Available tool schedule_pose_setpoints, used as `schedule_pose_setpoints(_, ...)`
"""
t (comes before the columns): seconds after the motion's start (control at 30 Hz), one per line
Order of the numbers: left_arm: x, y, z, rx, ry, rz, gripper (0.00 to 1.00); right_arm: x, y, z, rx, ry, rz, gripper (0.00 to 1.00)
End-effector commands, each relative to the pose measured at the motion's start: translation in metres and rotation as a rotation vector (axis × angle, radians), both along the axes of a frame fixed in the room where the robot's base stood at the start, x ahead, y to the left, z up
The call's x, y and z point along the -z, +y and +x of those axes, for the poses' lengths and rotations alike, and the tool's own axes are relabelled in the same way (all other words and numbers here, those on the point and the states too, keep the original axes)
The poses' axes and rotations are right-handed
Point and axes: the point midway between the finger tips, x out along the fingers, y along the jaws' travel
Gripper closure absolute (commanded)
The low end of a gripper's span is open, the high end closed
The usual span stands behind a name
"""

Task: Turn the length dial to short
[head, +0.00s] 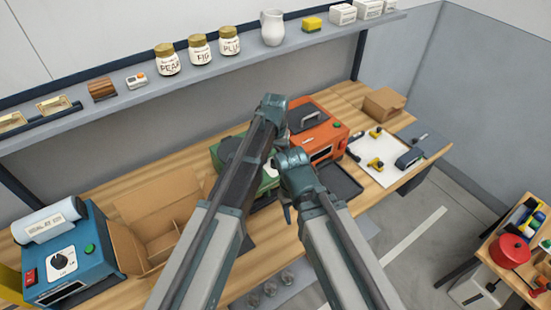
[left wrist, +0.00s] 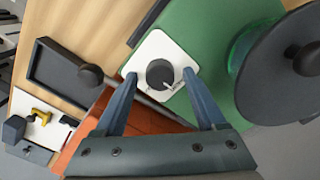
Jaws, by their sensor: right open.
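The length dial (left wrist: 160,74) is a dark round knob on a white square plate on the green machine (left wrist: 205,45). A white pointer line on the knob points to the lower right in the left wrist view; its small lettering is unreadable. My left gripper (left wrist: 160,76) is open, with one finger on each side of the knob and gaps between. In the head view the green machine (head: 228,150) is largely hidden behind my left arm, and the dial cannot be seen. My right gripper (head: 287,207) is open and empty in front of the green machine, near the bench's front edge.
An orange machine (head: 325,130) and a dark tray (head: 340,180) stand right of the green machine. A large reel (left wrist: 285,65) is close to my left gripper. A blue machine (head: 68,255) and an open carton (head: 160,215) are at the left. A shelf (head: 220,62) with jars runs behind.

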Motion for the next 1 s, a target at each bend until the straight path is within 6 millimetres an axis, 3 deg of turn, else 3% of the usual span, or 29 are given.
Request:
schedule_pose_setpoints(0.53,-0.011,0.0,0.0,0.001,0.0,0.0,0.24,-0.011,0.0,0.0,0.002,0.0,0.0,0.5)
schedule_pose_setpoints(1.0,-0.075,0.0,0.0,0.001,0.0,0.0,0.24,-0.075,0.0,0.0,0.013,0.0,0.003,0.5)
